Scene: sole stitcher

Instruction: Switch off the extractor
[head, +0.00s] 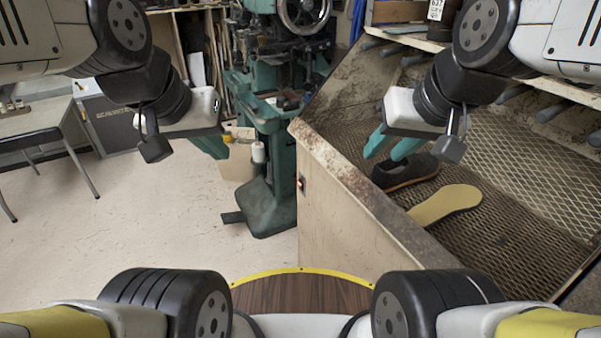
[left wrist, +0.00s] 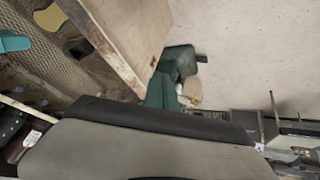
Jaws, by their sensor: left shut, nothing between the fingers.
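A small switch with a red glow (head: 300,184) sits on the end face of the wooden-sided bench (head: 335,215), near its front left edge. It shows as a tiny reddish spot in the left wrist view (left wrist: 153,63). Whether it is on its on or off side is too small to tell. My left gripper (head: 222,154) is shut and empty, in the air to the left of the switch and higher in the picture. My right gripper (head: 382,157) is open and empty above the mesh bed of the bench, near a dark shoe.
A dark shoe (head: 405,171) and a yellow sole (head: 446,203) lie on the mesh (head: 500,240). A green stitching machine (head: 272,150) stands behind the bench's left end. A table (head: 35,122) is at the far left. The floor (head: 150,220) between is clear.

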